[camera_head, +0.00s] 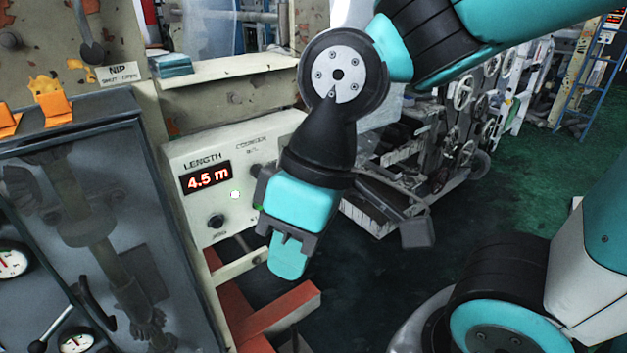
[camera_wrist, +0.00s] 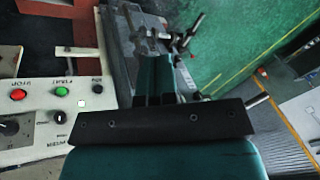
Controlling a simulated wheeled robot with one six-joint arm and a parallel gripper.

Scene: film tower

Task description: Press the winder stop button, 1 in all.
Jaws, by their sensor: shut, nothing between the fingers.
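The pale control panel (camera_head: 225,150) stands left of centre in the head view, with a lit "4.5 m" LENGTH display. In the wrist view the panel (camera_wrist: 30,135) is at the left. It carries a red button (camera_wrist: 18,95) whose upside-down label looks like STOP, and a green button (camera_wrist: 62,91) beside it. The red button does not show in the head view; my arm covers part of the panel. My gripper (camera_head: 286,258) is shut and empty, in front of the panel's right part, pointing down. In the wrist view its fingers (camera_wrist: 158,75) are right of the buttons, apart from them.
The panel also has black knobs (camera_head: 216,221) and a small lit lamp (camera_head: 235,194). A red beam (camera_head: 280,308) lies below. A glass-fronted cabinet (camera_head: 80,210) with gauges stands at left. Machinery with rollers (camera_head: 465,110) is behind. The green floor (camera_head: 535,170) at right looks clear.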

